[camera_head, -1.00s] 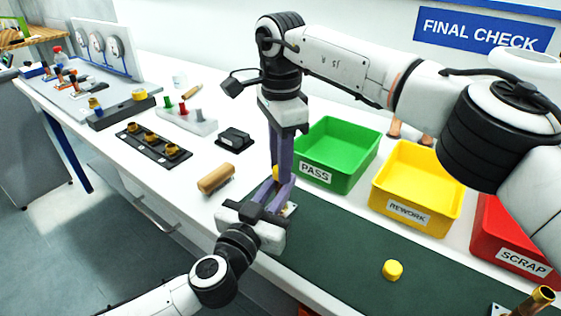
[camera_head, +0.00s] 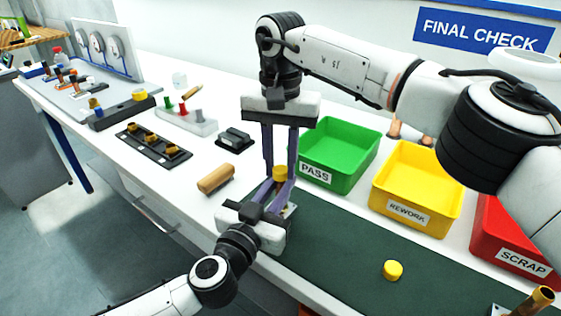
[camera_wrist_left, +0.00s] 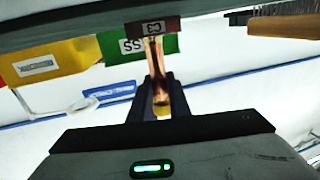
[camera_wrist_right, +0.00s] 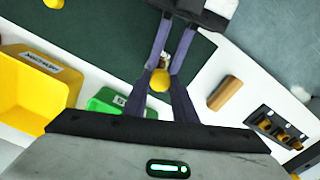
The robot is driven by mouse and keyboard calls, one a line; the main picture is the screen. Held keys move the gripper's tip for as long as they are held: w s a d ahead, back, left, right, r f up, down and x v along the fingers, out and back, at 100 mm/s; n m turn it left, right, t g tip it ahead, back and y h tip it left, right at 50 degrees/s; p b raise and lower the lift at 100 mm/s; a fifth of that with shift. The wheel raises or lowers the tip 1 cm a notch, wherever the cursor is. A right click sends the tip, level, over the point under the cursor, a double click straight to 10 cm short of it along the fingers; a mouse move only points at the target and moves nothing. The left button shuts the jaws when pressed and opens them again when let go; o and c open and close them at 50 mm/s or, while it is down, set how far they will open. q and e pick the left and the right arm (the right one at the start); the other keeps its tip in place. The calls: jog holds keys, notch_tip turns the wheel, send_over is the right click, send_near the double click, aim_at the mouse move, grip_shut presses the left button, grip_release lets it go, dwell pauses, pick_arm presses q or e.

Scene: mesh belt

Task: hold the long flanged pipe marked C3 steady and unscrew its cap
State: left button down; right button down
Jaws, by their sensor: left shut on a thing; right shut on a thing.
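The long flanged pipe marked C3 (camera_wrist_left: 155,60) stands upright on the dark green mat, its label plate (camera_wrist_left: 152,29) showing in the left wrist view. Its yellow cap (camera_head: 280,172) is at the top, and it also shows in the right wrist view (camera_wrist_right: 159,80). My left gripper (camera_head: 274,190) comes in from the lower left, shut on the pipe below the cap. My right gripper (camera_head: 281,168) points down from above, its fingers on either side of the cap and shut on it. The pipe's lower part is mostly hidden behind my left gripper in the head view.
Green PASS (camera_head: 338,155), yellow REWORK (camera_head: 415,190) and red SCRAP (camera_head: 510,240) bins stand behind the mat (camera_head: 340,245). A loose yellow cap (camera_head: 393,270) lies on the mat. Another brass pipe (camera_head: 535,302) stands lower right.

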aim_at(281, 168)
pick_arm(q)
jog(key=shift+f, duration=0.1)
pick_arm(e)
jog(key=shift+r, duration=0.1)
jog(key=shift+r, duration=1)
jog(key=shift+r, duration=2.05)
pick_arm(q)
jog(key=c, duration=1.6)
grip_release()
